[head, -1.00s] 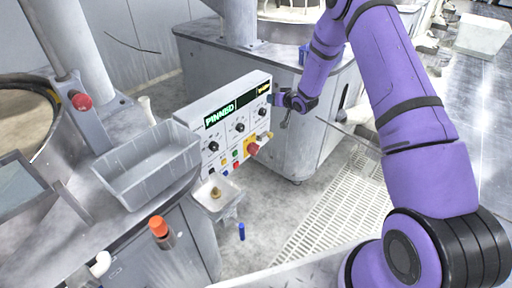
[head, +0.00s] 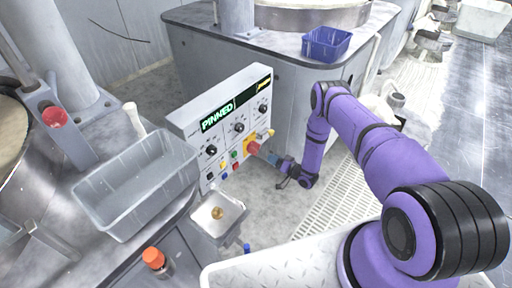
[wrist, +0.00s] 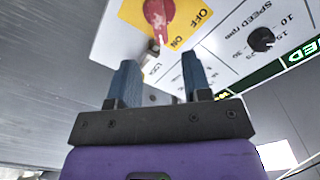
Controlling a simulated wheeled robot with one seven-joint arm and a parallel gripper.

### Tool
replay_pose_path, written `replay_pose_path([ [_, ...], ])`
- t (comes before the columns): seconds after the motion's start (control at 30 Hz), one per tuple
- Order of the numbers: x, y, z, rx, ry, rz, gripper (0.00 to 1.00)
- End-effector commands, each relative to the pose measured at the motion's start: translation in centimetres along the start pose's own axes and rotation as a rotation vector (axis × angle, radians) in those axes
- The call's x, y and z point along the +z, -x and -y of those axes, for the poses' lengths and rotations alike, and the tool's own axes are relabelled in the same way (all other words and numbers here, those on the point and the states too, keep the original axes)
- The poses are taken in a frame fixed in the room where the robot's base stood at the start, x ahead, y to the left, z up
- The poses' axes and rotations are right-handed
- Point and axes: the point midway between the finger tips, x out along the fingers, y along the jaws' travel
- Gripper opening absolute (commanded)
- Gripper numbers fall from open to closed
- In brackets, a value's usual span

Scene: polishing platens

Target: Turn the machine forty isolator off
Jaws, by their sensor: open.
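The isolator is a red rotary handle (wrist: 157,14) on a yellow plate (wrist: 133,12) marked OFF and ON. Its tip lies nearer the ON mark in the wrist view. In the head view the isolator (head: 253,147) sits at the lower right of the control panel (head: 190,125). My gripper (head: 279,164) is just right of it in the head view. In the wrist view my gripper (wrist: 158,64) is open and empty, its two blue fingers apart and pointing toward the plate. The handle shows beyond the fingertips; contact cannot be told.
A brass-coloured part (wrist: 151,52) juts out beside the handle. The panel carries black knobs (wrist: 261,39) and small coloured buttons (head: 223,176). A grey bin (head: 135,183) and a small tray (head: 231,210) stand nearby. A blue bin (head: 327,43) stands behind.

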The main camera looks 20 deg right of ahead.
Motion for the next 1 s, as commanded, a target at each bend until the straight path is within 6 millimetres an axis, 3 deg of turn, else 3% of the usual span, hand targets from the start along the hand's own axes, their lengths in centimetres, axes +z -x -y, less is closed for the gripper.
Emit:
replay_pose_path([
  [0.23, 0.9, -0.5, -0.1, -0.014, -0.015, -0.006, 0.45],
  [0.7, 0.8, -8.2, 0.1, -0.014, -0.013, -0.006, 0.45],
  [1.0, 0.8, -10.3, 0.0, -0.012, -0.014, -0.006, 0.45],
])
